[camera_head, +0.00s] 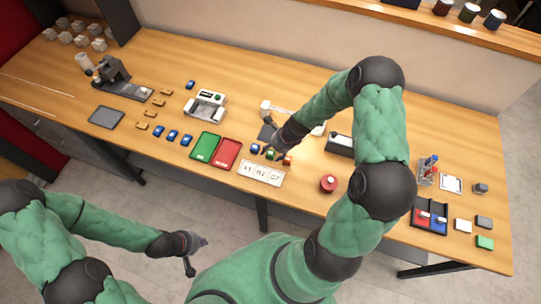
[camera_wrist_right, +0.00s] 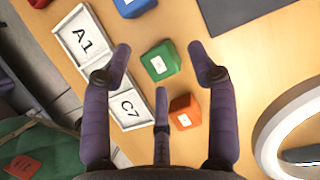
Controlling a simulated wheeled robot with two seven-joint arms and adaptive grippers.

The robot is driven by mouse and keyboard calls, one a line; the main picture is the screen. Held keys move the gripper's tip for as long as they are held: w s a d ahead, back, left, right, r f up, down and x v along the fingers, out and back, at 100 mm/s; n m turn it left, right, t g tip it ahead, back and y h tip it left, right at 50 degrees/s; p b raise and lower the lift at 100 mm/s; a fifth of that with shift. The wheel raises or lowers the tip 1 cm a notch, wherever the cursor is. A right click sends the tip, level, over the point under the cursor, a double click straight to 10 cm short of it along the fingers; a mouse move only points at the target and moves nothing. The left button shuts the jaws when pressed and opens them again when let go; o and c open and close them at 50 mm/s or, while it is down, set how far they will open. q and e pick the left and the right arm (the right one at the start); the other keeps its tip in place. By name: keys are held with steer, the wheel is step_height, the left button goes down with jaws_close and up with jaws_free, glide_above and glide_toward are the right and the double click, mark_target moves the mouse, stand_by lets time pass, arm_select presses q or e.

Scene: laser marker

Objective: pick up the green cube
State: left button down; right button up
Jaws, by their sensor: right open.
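The green cube (camera_wrist_right: 160,61) has a white label on top and sits on the wooden table. In the head view the green cube (camera_head: 270,155) is partly covered by my right gripper (camera_head: 273,150). In the right wrist view my right gripper (camera_wrist_right: 162,70) is open, with its fingers spread around the cube's position and a third finger below it; no grip on the cube shows. My left gripper (camera_head: 194,253) is away from the table over the floor, its fingers apart and empty.
A blue cube (camera_wrist_right: 133,5) and an orange cube (camera_wrist_right: 185,111) flank the green one. A white label tray (camera_head: 261,173) lies in front. Green (camera_head: 205,147) and red (camera_head: 228,153) trays are to the left, a red button (camera_head: 328,183) to the right.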

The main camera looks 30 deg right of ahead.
steer(key=shift+w+a+f, duration=0.15)
steer(key=shift+w+f, duration=0.05)
steer(key=shift+f, duration=0.45)
steer(key=c, duration=0.8)
steer(key=shift+r, duration=0.1)
steer(key=shift+c, duration=0.2)
